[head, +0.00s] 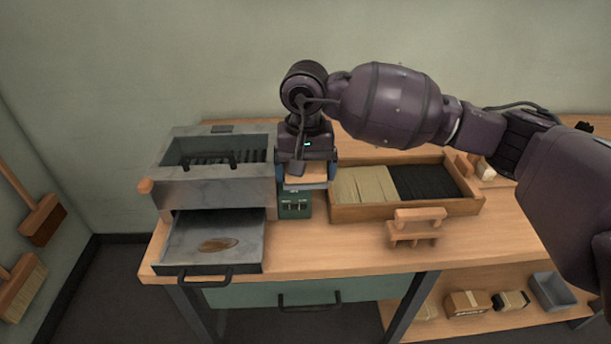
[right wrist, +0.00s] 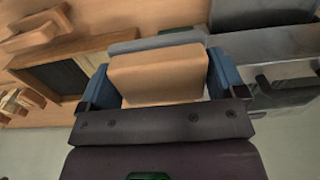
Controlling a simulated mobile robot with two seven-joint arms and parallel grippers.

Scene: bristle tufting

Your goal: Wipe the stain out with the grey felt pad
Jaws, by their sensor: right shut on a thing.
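The stain (head: 218,245) is a brown oval patch on the flat floor of the pulled-out grey metal tray (head: 185,250). My right gripper (head: 305,176) points down, to the right of the metal box above the tray. It is shut on the grey felt pad (head: 306,184), a pale wooden block with a grey layer. In the right wrist view, the pad (right wrist: 160,75) sits between the blue fingers, its grey felt edge (right wrist: 155,42) on the far side. The pad is apart from the stain, up and to its right. My left gripper is not in view.
The metal box (head: 210,190) stands behind the tray, and a green switch unit (head: 295,207) is below the pad. A wooden box of pale and black bristles (head: 365,187) and a small wooden stand (head: 415,228) are to the right. Brushes (head: 40,220) hang on the left.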

